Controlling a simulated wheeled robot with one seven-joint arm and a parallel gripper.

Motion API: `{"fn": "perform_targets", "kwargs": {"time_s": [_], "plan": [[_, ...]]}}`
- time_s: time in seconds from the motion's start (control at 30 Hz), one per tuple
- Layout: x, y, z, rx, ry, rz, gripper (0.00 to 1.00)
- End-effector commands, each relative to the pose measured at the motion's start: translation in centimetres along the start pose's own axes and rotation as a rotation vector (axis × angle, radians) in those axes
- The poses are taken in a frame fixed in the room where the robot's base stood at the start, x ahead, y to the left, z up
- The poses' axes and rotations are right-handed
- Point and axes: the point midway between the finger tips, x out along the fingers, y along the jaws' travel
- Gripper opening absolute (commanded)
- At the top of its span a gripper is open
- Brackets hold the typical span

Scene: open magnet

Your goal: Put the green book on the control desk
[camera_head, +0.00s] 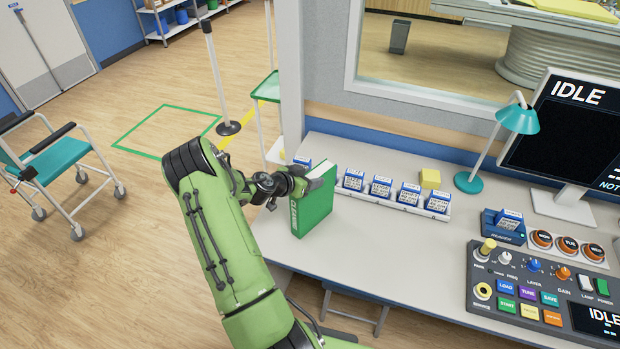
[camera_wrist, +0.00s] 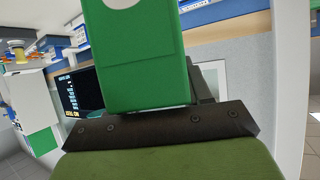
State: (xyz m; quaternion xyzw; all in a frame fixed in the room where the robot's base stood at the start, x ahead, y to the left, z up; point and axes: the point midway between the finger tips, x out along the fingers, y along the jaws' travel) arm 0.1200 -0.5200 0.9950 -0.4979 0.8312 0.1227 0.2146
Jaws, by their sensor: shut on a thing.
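The green book (camera_head: 312,211) is upright at the left end of the white control desk (camera_head: 365,240). My gripper (camera_head: 312,178) is shut on the book near its top edge. The book's lower edge is at or just above the desk top; I cannot tell whether it touches. In the wrist view the green book (camera_wrist: 140,62) fills the upper middle, in front of the gripper's dark edge.
A rack of labelled cards (camera_head: 395,194) stands right of the book, with a yellow block (camera_head: 430,178) behind it. A teal lamp (camera_head: 518,118), a monitor (camera_head: 570,130) and a control panel (camera_head: 540,290) fill the right side. The desk's front middle is clear.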

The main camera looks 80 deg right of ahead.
Motion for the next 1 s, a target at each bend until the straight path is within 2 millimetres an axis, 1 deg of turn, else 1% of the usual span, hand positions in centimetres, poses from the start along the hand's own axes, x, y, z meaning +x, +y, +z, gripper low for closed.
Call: {"fn": "perform_targets", "kwargs": {"time_s": [0.13,0.17,0.3,0.57,0.67,0.77,0.9,1.0], "plan": [[0.2,0.0,0.1,0.002,0.006,0.0,0.0],[0.1,0.0,0.3,0.0,-0.001,0.0,0.53],[0.1,0.0,0.2,0.0,0.0,0.0,0.74],[0.1,0.0,0.2,-0.001,0.0,0.0,0.74],[-0.3,-0.1,-0.2,-0.001,-0.001,-0.001,0.74],[-2.5,-0.2,0.0,-0.001,-0.001,-0.004,0.74],[-6.5,-0.2,0.1,-0.002,-0.002,-0.007,0.74],[-9.0,-0.2,0.1,-0.001,-0.002,-0.006,0.74]]}}
